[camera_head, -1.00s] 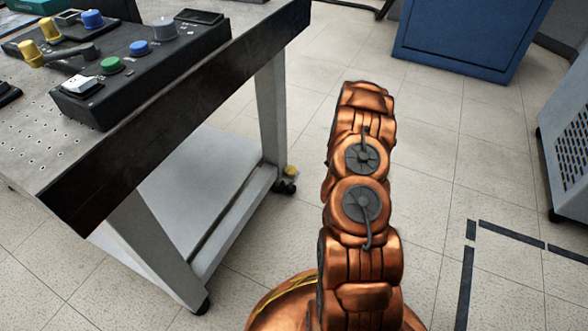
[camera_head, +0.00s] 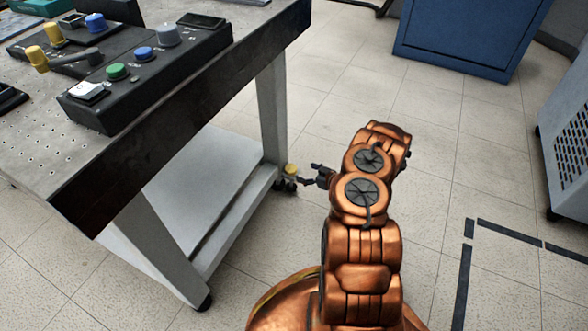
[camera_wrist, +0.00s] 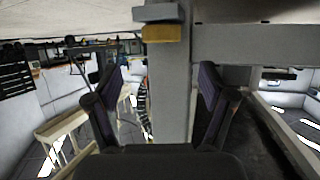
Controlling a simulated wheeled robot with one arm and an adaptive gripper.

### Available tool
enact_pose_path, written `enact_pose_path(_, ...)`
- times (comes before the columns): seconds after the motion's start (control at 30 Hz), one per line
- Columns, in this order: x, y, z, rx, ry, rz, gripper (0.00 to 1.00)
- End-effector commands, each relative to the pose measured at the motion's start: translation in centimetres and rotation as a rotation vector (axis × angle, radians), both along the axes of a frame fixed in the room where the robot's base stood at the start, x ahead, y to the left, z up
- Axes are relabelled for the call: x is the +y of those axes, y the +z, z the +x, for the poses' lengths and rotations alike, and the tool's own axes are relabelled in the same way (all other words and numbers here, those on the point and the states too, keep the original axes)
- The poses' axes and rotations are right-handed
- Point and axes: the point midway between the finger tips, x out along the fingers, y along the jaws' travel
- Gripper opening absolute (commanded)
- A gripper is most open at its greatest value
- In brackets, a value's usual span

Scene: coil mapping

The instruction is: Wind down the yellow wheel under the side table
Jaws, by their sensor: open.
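The side table (camera_head: 190,100) stands at the left, with grey legs and a lower shelf. The small yellow wheel (camera_head: 291,169) sits low at the foot of its far right leg, just above a dark caster. My gripper (camera_head: 308,174) is open and empty, close to the right of the wheel near the floor. In the wrist view, the yellow wheel (camera_wrist: 165,33) shows at top centre against the grey leg, beyond the spread dark fingers of my gripper (camera_wrist: 160,85). That view looks upside down. I cannot tell whether a finger touches the wheel.
A black control box (camera_head: 150,65) with coloured knobs lies on the tabletop. The lower shelf (camera_head: 195,185) lies left of the wheel. A blue cabinet (camera_head: 465,35) stands at the back, and a grey vented unit (camera_head: 570,130) at the right.

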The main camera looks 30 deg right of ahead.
Motion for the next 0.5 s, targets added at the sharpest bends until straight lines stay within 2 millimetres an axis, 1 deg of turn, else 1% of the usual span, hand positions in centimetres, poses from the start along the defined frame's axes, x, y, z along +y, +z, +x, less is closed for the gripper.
enact_pose_path(0.07, 0.4, -0.3, 0.2, -0.001, 0.006, 0.007, 0.82)
enact_pose_path(0.17, 0.6, -0.8, 1.1, -0.001, 0.008, 0.006, 0.82)
enact_pose_path(0.4, 1.5, -2.3, 4.3, -0.001, 0.009, 0.002, 0.82)
enact_pose_path(0.5, 1.8, -2.8, 5.3, 0.002, 0.009, 0.002, 0.82)
